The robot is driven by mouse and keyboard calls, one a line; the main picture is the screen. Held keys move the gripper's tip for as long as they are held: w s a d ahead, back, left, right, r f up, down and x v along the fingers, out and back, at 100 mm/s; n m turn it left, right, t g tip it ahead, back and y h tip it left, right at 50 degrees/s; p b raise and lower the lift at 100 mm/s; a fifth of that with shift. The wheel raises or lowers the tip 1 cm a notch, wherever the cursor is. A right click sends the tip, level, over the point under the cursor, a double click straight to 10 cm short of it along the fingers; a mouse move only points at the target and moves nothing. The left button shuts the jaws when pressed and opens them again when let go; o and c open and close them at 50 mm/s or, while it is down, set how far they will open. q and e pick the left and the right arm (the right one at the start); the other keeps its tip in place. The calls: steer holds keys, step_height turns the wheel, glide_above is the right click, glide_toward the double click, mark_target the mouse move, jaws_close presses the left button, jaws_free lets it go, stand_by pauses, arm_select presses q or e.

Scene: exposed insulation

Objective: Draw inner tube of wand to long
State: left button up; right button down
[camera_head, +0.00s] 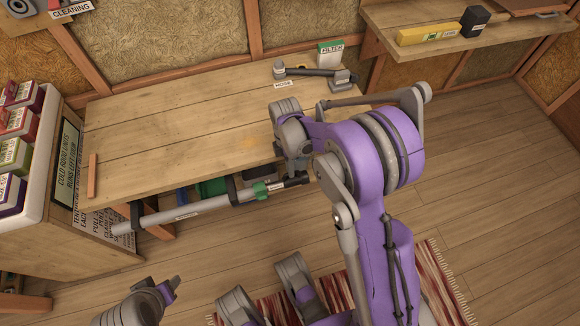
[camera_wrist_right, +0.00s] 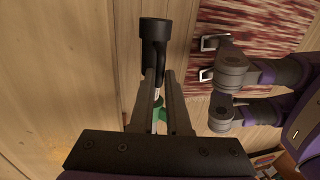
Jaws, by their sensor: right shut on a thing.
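The wand (camera_head: 205,206) is a long grey tube along the front edge of the workbench, with dark clips around it, a small label and a green collar (camera_head: 260,190). Its right end is black (camera_head: 294,181). My right gripper (camera_head: 299,172) is at this black end, partly hidden by its own wrist. In the right wrist view its two fingers (camera_wrist_right: 161,100) are on either side of the black end piece (camera_wrist_right: 155,32), with green showing between them. My left gripper (camera_head: 172,288) is low at the left, away from the wand; its finger gap is unclear.
The wooden workbench (camera_head: 180,125) is mostly bare, with a hose piece (camera_head: 315,72) and a filter box (camera_head: 330,52) at its back right. Coloured boxes (camera_head: 15,135) stand at left. A striped rug (camera_head: 440,270) lies on the floor.

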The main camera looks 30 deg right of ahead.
stand_by(0.8)
steer(key=s+d, duration=0.3)
steer(key=d, duration=1.2)
steer(key=shift+s+d+p, duration=0.3)
steer(key=shift+s+p, duration=0.05)
steer(key=c, duration=0.9)
jaws_free()
steer(key=shift+r, duration=0.1)
steer(key=r+p, duration=0.1)
steer(key=r, duration=0.2)
steer(key=w+r+p, duration=0.1)
steer(key=r, duration=0.3)
steer(key=w+r+p, duration=0.1)
steer(key=r, duration=0.2)
steer(key=shift+d+r, duration=0.2)
steer(key=shift+d, duration=0.05)
